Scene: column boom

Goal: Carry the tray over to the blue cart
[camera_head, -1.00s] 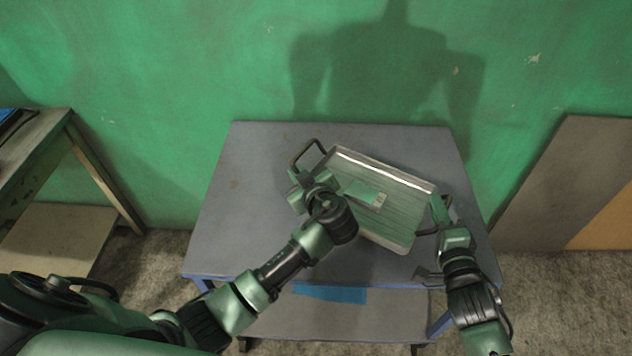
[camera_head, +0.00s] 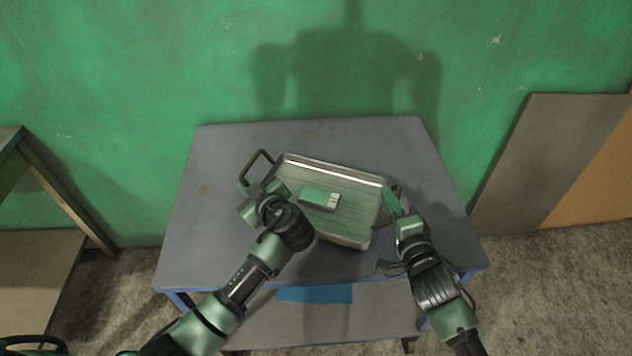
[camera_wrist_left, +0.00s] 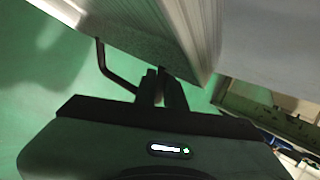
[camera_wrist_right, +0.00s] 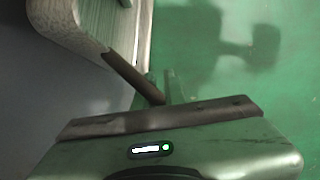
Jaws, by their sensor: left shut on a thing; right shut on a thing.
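The tray (camera_head: 350,236) is a shallow metal tray with ribbed floor and a dark handle at each end. It is over the top of the blue cart (camera_head: 195,235); I cannot tell whether it touches the top. My left gripper (camera_head: 250,190) is shut on the tray's left handle, partly hidden by my wrist. That handle shows in the left wrist view (camera_wrist_left: 112,72). My right gripper (camera_head: 394,204) is shut on the right handle, which shows in the right wrist view (camera_wrist_right: 130,74). A small green box (camera_head: 318,197) with a pale label lies in the tray.
The cart stands against a green wall (camera_head: 120,60) and has a lower shelf with a blue patch (camera_head: 315,294). A worn table (camera_head: 50,180) stands at the far left. Grey and orange panels (camera_head: 550,150) lean at the right. The cart top around the tray is clear.

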